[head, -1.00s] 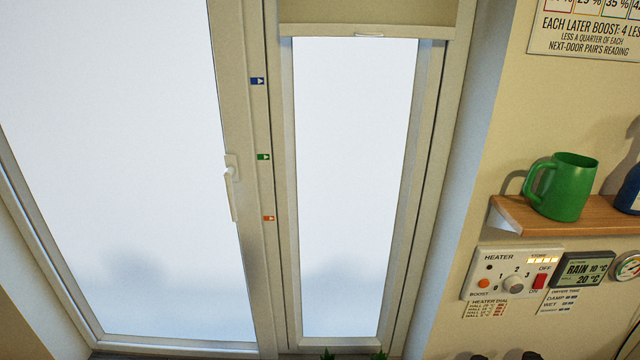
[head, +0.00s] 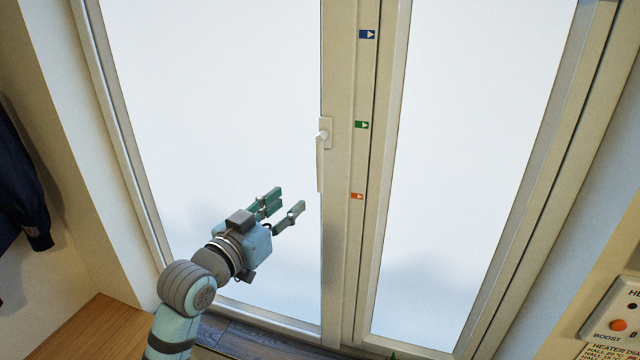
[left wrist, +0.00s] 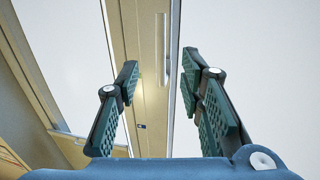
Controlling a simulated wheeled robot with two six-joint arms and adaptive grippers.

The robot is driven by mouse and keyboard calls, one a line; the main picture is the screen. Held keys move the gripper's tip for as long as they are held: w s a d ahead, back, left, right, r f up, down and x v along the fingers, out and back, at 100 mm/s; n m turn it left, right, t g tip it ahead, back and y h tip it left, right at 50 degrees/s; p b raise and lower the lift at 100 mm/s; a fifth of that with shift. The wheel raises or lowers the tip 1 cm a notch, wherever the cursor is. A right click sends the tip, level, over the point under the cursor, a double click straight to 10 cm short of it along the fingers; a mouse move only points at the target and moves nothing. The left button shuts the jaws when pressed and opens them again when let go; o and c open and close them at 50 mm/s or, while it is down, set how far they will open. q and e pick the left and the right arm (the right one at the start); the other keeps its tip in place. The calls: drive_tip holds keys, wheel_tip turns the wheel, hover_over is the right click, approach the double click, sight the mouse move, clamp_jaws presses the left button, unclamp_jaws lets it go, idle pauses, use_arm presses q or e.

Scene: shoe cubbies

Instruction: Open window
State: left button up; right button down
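The window (head: 215,90) is a tall frosted pane in a cream frame at the left of the head view, and it looks shut. Its white handle (head: 320,160) hangs straight down on the right side of its frame. My left gripper (head: 287,201) is open and empty, in front of the pane, to the left of and a little below the handle. In the left wrist view the handle (left wrist: 161,50) shows beyond and between the spread fingers (left wrist: 158,90), apart from them. My right gripper is not in view.
Blue, green (head: 362,125) and orange marks line the post right of the handle. A second frosted pane (head: 450,150) stands to the right. A heater panel (head: 618,318) is at lower right, a dark garment (head: 20,190) at far left, and a wooden surface (head: 98,330) at lower left.

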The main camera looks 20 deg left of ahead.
sight(318, 176)
use_arm(q)
drive_tip(key=x, duration=1.4)
drive_tip(key=shift+a+r+b, duration=0.1)
drive_tip(key=shift+r+b, duration=0.05)
drive_tip(key=shift+b, duration=0.25)
clamp_jaws()
